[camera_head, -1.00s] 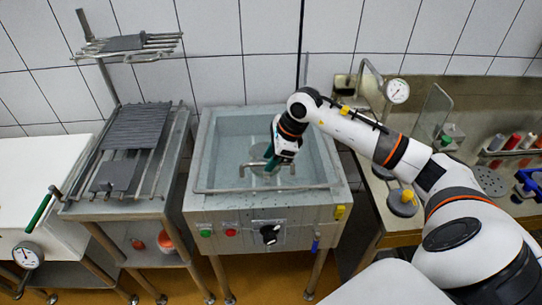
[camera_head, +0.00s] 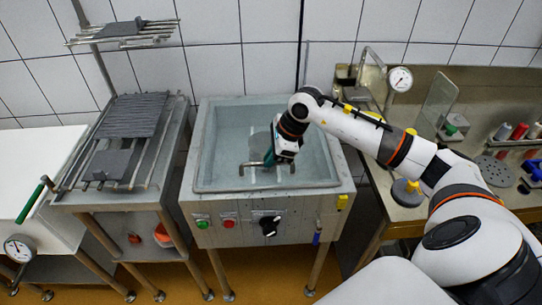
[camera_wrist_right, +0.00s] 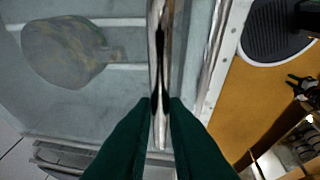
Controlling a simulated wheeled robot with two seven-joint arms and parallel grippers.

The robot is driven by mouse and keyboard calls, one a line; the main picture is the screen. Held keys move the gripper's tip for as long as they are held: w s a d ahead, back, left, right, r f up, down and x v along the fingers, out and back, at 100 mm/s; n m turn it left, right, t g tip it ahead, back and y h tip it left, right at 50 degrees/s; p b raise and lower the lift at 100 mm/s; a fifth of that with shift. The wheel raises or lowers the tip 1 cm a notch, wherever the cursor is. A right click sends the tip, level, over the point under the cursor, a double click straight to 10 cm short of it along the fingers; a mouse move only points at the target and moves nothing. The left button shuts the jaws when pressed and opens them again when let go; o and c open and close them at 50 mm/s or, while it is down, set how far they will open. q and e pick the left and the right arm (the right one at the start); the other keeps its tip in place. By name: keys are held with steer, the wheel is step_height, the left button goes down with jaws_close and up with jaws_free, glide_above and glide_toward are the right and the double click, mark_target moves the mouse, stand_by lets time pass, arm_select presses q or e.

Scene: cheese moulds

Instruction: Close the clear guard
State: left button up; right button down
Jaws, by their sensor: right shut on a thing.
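The clear guard is see-through and hard to make out over the grey vat (camera_head: 187,180); its tilt cannot be told. Its metal bar handle (camera_head: 252,164) shows above the front part of the basin. My right gripper (camera_head: 270,160) reaches down from the right and is shut on this handle. In the right wrist view the handle (camera_wrist_right: 158,50) runs lengthwise between my dark green fingertips (camera_wrist_right: 160,103). A rounded grey paddle shape (camera_wrist_right: 62,52) shows inside the vat. My left gripper is not in view.
A rack with dark grates (camera_head: 134,116) stands left of the vat. A white chest (camera_head: 30,165) with a green handle is at the far left. A bench (camera_head: 400,222) with a dial gauge (camera_head: 400,79) and coloured bottles stands on the right. Buttons and a black knob (camera_head: 269,226) are on the vat's front.

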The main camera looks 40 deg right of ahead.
steer(key=shift+s+a+f, duration=0.15)
steer(key=shift+s+f, duration=0.15)
steer(key=shift+f, duration=0.1)
steer(key=c, duration=1.8)
jaws_free()
steer(key=shift+f, duration=0.15)
steer(key=shift+c, duration=0.2)
steer(key=o, duration=0.4)
steer(key=shift+r, duration=0.2)
steer(key=shift+d+r, duration=0.2)
steer(key=shift+r, duration=0.1)
steer(key=b+v, duration=0.2)
steer(key=v, duration=0.9)
steer(key=shift+w+r, duration=0.1)
steer(key=shift+r, duration=0.1)
